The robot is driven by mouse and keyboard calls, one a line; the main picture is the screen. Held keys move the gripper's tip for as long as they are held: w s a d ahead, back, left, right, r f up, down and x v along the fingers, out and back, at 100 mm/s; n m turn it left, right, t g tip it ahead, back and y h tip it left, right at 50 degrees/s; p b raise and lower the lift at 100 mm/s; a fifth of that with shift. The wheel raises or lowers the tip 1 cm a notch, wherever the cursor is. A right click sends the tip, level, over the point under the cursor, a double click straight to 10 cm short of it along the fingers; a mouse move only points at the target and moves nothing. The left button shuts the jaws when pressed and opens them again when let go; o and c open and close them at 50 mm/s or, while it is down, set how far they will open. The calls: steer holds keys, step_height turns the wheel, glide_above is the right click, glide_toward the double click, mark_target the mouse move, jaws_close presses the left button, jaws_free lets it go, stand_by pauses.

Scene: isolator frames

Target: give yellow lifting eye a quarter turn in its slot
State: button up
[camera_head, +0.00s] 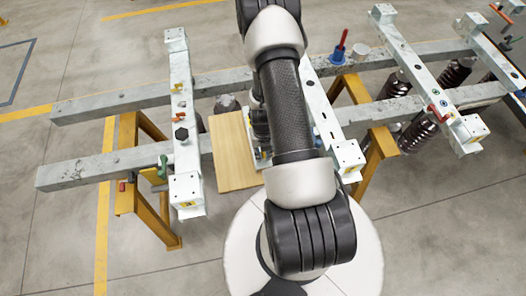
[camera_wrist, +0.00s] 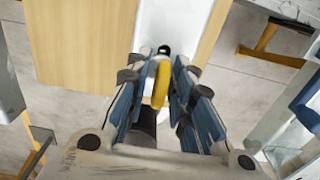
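The yellow lifting eye (camera_wrist: 162,82) shows in the wrist view as a curved yellow piece, seen nearly edge-on, between the fingers of my gripper (camera_wrist: 163,68). The blue-grey fingers stand close on both sides of it and appear to be closed on it. Whether both pads touch is hard to see. A black piece shows just beyond the eye, and a dark round part lies behind it, nearer the palm. The slot is hidden by the fingers and the eye. In the head view my arm covers the eye and most of the gripper.
A wooden board (camera_head: 235,150) lies left of the gripper, also in the wrist view (camera_wrist: 80,40). A white steel crossbar (camera_head: 318,105) runs beside my arm, another (camera_head: 181,120) stands left. Grey beams (camera_head: 110,105) rest on yellow trestles (camera_head: 150,205). A red-handled blue tool (camera_head: 340,46) stands behind.

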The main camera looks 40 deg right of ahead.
steer(key=shift+o, duration=0.7)
step_height(320, 180, up, 8)
steer(key=shift+f, duration=0.25)
